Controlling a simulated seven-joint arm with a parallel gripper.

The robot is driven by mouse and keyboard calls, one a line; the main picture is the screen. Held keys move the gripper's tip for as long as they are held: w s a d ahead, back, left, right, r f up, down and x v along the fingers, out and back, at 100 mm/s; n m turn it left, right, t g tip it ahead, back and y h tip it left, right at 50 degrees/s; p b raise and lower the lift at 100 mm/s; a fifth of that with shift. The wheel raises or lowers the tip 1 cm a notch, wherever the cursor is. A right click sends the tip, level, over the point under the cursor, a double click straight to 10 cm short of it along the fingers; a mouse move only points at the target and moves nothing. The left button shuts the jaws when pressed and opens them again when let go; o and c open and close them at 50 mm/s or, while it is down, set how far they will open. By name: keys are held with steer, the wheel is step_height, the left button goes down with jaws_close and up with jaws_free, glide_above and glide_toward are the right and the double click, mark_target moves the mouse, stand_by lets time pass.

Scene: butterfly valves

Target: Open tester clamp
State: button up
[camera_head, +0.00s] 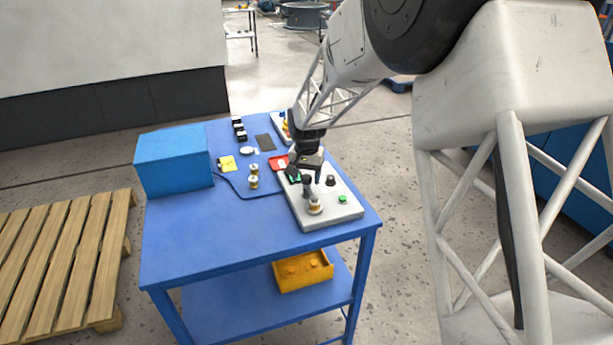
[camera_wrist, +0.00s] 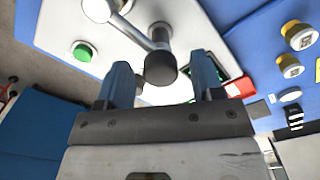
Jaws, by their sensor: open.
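The tester (camera_head: 350,210) is a pale grey plate on the right side of the blue table. Its clamp has a metal lever (camera_wrist: 137,32) ending in a black knob (camera_wrist: 160,69). In the head view the dark lever (camera_head: 307,188) stands beside a brass-coloured part (camera_head: 315,206). My gripper (camera_head: 305,172) is over the tester, close to the lever. In the wrist view my gripper (camera_wrist: 162,62) is open, with the black knob showing between its two blue-grey fingers. I cannot tell whether either finger touches it.
A green button (camera_head: 342,198) and a black knob (camera_head: 330,180) are on the tester. A red tray (camera_head: 278,163), brass valves (camera_head: 253,175) and a blue box (camera_head: 174,160) are to the left. The table's front is clear. A yellow bin (camera_head: 303,271) sits on the lower shelf.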

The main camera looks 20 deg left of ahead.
jaws_close()
stand_by(0.4)
steer(key=shift+m, duration=0.4)
steer(key=m, duration=1.2)
steer(key=shift+a, duration=0.1)
steer(key=m, duration=0.5)
stand_by(0.3)
